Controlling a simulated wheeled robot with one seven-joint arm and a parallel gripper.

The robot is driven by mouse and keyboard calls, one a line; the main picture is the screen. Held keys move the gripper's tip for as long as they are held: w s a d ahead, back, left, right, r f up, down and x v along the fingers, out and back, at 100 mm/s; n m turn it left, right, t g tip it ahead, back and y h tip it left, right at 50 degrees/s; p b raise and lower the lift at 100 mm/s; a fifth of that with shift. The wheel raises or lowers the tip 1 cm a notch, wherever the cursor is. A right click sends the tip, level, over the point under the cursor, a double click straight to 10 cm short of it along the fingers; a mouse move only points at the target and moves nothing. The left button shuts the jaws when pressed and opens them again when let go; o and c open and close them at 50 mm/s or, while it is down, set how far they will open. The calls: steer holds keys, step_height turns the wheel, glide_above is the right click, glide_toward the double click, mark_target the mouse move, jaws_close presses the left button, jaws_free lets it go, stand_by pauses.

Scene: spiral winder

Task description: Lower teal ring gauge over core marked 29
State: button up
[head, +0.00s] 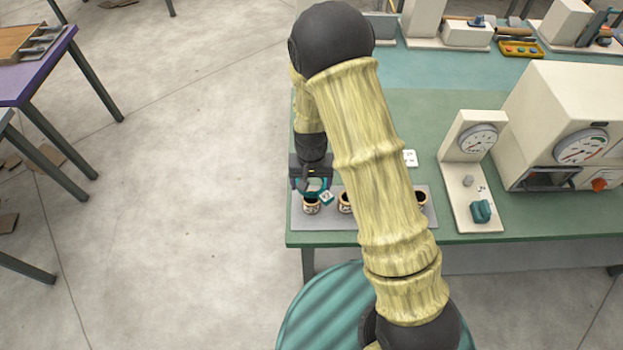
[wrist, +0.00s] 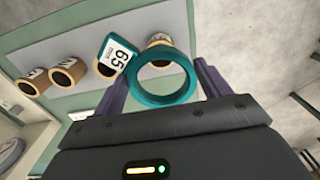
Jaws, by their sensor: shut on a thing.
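The teal ring gauge (wrist: 182,95) is between the fingers of my gripper (wrist: 163,75) in the wrist view. A white tag with large tilted digits (wrist: 118,56) is on its side. In the head view the teal ring (head: 320,193) and my gripper (head: 312,178) are over the left end of the grey mat. A wood-coloured core (head: 312,207) is just below the ring; it also shows beyond the ring in the wrist view (wrist: 159,38). I cannot read its number or tell whether the ring is around it.
More cores stand on the grey mat (head: 300,223), one (head: 345,203) beside the first and another (head: 422,198) right of my arm. My arm hides part of the mat. A dial gauge stand (head: 468,170) and a cream machine (head: 560,125) stand to the right on the green table.

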steer(key=shift+f+b, duration=4.85)
steer(key=shift+f, duration=1.4)
steer(key=o, duration=1.1)
steer(key=shift+o, duration=0.2)
steer(key=shift+r, duration=0.1)
